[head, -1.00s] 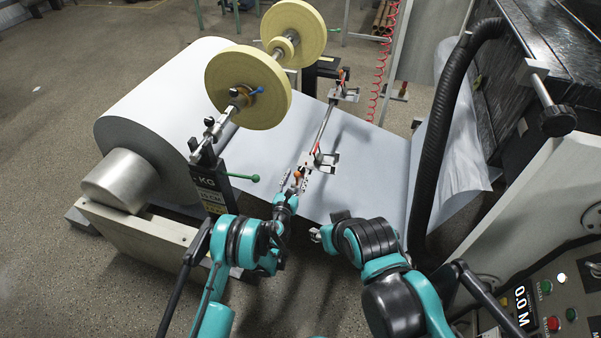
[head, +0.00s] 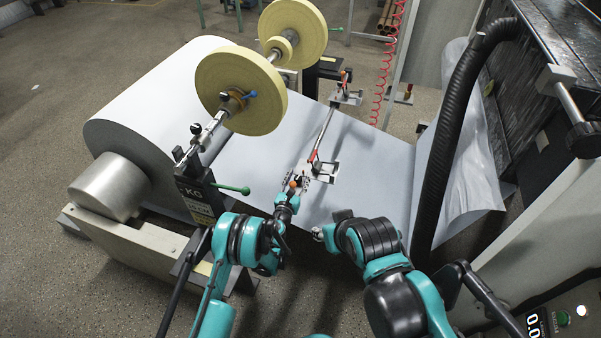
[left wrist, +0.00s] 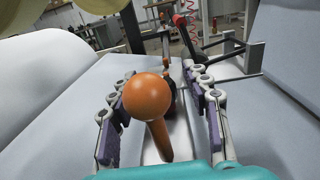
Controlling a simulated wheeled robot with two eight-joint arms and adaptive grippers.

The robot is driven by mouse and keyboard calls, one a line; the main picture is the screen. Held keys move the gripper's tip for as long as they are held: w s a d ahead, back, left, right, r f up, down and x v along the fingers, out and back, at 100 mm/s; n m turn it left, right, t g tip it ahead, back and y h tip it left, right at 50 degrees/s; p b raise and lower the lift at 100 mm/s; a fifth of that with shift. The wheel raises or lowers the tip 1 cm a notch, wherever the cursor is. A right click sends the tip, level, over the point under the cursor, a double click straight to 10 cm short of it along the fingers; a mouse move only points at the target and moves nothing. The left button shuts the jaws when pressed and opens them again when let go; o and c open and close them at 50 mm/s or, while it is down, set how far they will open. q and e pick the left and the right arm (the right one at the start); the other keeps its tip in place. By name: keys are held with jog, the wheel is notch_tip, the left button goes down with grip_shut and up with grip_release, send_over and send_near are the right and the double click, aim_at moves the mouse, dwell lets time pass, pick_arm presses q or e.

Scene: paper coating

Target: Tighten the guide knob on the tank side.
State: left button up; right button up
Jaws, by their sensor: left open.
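An orange ball-ended knob (left wrist: 147,97) stands large in the left wrist view, its handle tapering down toward me. In the head view the orange knob (head: 292,185) is small, at the near end of the guide rod (head: 325,132) over the paper. My left gripper (head: 297,181) is at this knob. In the left wrist view the gripper (left wrist: 160,90) is open, its purple-padded fingers on either side of the knob with gaps showing. My right gripper (head: 318,233) is barely visible at the end of the folded right arm; its jaws cannot be made out.
A metal bracket with a red lever (head: 320,171) sits just beyond the knob. The large paper roll (head: 140,115) and a stand with a green-tipped handle (head: 234,189) are to the left. A black hose (head: 440,150) and a control panel (head: 560,320) are to the right.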

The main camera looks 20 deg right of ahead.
aim_at(298, 177)
pick_arm(q)
jog(key=shift+s+a+r, duration=0.1)
grip_shut()
jog(key=shift+m+g+h, duration=0.7)
jog(key=shift+m+h, duration=0.1)
jog(key=shift+h, duration=0.2)
grip_release()
notch_tip(298, 177, up, 10)
